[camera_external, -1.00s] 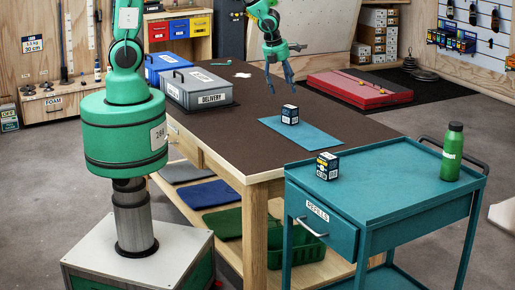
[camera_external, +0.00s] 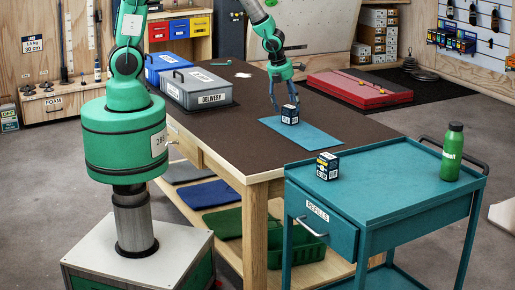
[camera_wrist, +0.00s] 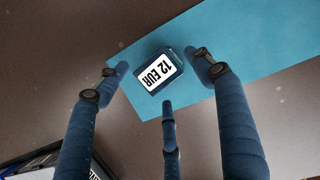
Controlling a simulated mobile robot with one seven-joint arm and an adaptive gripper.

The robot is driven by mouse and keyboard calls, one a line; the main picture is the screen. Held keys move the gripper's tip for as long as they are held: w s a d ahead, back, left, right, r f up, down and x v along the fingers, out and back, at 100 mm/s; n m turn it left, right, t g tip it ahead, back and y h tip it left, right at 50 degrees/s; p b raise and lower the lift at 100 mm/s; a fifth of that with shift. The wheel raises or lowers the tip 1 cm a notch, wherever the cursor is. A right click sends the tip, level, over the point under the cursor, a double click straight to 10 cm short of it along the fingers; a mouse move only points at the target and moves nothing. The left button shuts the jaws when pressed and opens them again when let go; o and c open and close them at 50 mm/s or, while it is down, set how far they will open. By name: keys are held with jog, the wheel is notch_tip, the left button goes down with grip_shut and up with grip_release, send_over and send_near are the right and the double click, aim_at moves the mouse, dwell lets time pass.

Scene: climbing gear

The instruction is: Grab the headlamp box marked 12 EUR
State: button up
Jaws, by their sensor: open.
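The headlamp box marked 12 EUR (camera_wrist: 158,73) shows in the wrist view, its white label facing the camera. In the external view the small dark box (camera_external: 290,114) sits on the blue mat (camera_external: 316,138) on the table. My gripper (camera_external: 285,106) is open just above and around the box, with nothing held. In the wrist view its blue fingers (camera_wrist: 163,88) spread around the box, two at the sides and one below it. I cannot tell whether any finger touches it.
A grey DELIVERY case (camera_external: 198,89) stands at the table's left. A red case (camera_external: 360,88) lies beyond the table. The brown tabletop (camera_external: 220,130) around the mat is mostly clear.

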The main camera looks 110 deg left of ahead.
aim_at(290, 106)
jog(key=shift+b+x, duration=1.25)
jog(key=shift+x, duration=1.35)
jog(key=shift+s+d, duration=0.1)
grip_shut()
jog(key=shift+r, duration=0.1)
jog(key=shift+r+p, duration=0.55)
jog(key=shift+r, duration=0.3)
notch_tip(290, 106, up, 2)
jog(key=shift+s+r+p, duration=0.1)
jog(key=shift+p, duration=0.45)
jog(key=s+d, duration=0.3)
jog(key=s, duration=0.1)
jog(key=s+d, duration=0.2)
jog(key=s, duration=0.2)
jog(key=s+d+r+p, duration=0.1)
jog(key=s+d, duration=0.2)
jog(key=s, duration=0.2)
jog(key=shift+d, duration=0.35)
